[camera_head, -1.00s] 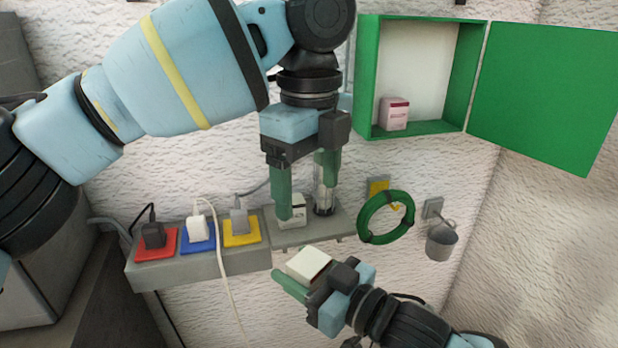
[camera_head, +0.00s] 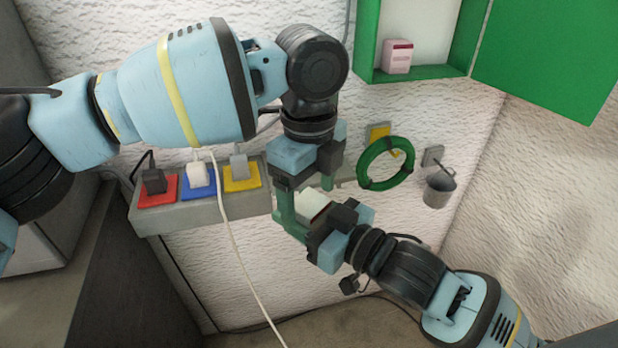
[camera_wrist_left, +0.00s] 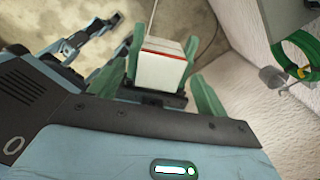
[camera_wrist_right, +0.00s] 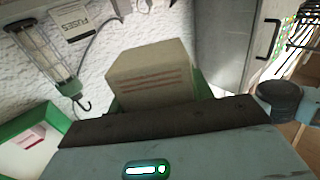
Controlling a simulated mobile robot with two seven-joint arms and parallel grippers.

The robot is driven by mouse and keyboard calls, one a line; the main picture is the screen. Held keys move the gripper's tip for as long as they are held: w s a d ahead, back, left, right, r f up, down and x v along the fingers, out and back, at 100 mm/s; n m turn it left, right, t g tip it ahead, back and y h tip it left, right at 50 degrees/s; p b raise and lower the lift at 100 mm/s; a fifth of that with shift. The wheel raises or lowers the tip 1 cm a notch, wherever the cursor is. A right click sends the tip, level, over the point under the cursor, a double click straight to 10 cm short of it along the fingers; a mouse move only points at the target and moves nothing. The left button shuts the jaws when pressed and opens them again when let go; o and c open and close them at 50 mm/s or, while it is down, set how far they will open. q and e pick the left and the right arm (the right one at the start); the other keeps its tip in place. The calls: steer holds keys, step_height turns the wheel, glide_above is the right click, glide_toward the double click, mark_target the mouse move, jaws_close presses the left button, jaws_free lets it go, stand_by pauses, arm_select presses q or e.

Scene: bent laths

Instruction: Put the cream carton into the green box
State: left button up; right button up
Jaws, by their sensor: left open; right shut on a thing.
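The cream carton (camera_head: 314,204) is held by my right gripper (camera_head: 298,222), shut on it in front of the wall shelf. It fills the middle of the right wrist view (camera_wrist_right: 152,78). My left gripper (camera_head: 306,196) is open and points down from above. Its fingers come down around or beside the carton, and I cannot tell whether they touch it. In the left wrist view the carton (camera_wrist_left: 163,68) stands between green fingers. The green box (camera_head: 367,45) is on the wall at upper right, its door (camera_head: 550,50) swung open to the right. The box's top is out of frame.
A small white-and-pink carton (camera_head: 397,57) stands inside the green box. A grey shelf (camera_head: 200,217) carries plugs on red, blue and yellow plates. A green ring (camera_head: 364,165) and a grey bucket (camera_head: 438,192) hang right of the grippers. A white cable hangs from the shelf.

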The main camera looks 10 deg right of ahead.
mark_target(321, 223)
arm_select(q)
steer(key=shift+c, duration=0.3)
steer(key=c, duration=0.9)
steer(key=shift+c, duration=0.6)
arm_select(e)
steer(key=o, duration=1.1)
steer(key=shift+c, duration=0.2)
steer(key=shift+v, duration=3.8)
